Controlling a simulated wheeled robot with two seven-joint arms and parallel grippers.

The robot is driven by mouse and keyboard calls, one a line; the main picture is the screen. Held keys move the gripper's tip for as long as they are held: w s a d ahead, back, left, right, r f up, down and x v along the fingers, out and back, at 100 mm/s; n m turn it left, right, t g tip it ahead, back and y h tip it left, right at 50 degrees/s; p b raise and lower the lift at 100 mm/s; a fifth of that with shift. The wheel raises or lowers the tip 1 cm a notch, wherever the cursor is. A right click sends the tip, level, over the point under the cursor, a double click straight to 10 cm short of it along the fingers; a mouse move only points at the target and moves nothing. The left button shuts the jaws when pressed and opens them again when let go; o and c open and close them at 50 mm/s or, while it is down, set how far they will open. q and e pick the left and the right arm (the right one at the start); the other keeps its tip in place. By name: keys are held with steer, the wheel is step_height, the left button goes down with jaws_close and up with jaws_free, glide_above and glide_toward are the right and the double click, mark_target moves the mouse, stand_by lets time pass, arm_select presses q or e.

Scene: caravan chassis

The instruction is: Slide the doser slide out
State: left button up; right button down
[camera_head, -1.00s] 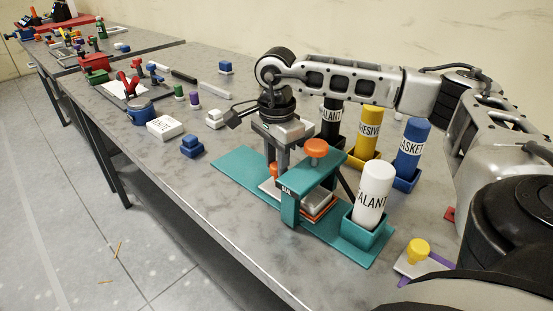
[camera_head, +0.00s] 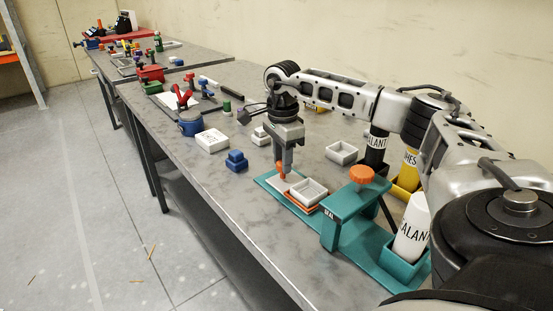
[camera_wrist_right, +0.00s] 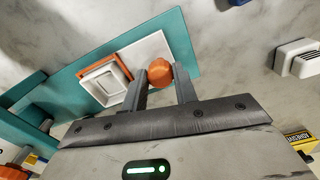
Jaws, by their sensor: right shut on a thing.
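The doser is a teal stand with a teal bridge (camera_head: 345,212) topped by an orange knob (camera_head: 362,174). Its pale doser slide (camera_head: 279,184) lies along the teal base (camera_wrist_right: 178,28), out beyond the bridge at the far end. A white square tray (camera_head: 309,190) with an orange edge sits on the slide. It also shows in the wrist view (camera_wrist_right: 102,86), clear of the bridge. My right gripper (camera_head: 285,168) points down, shut on the slide's orange knob (camera_wrist_right: 160,72), one finger on each side. My left gripper is not in view.
Black and yellow (camera_head: 409,166) bottles stand along the back. A small white tray (camera_head: 341,152), blue blocks (camera_head: 236,162) and a white box (camera_head: 212,140) lie nearby. Bare tabletop lies left of the base.

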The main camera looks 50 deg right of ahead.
steer(key=c, duration=1.2)
jaws_free()
steer(key=shift+w+r, duration=0.15)
steer(key=shift+w, duration=0.1)
steer(key=shift+o, duration=0.5)
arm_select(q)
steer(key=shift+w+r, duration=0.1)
arm_select(e)
steer(key=shift+r, duration=0.25)
arm_select(q)
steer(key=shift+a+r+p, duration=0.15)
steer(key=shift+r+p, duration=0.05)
steer(key=shift+p, duration=0.7)
arm_select(e)
step_height(320, 180, up, 15)
steer(key=shift+r, duration=0.15)
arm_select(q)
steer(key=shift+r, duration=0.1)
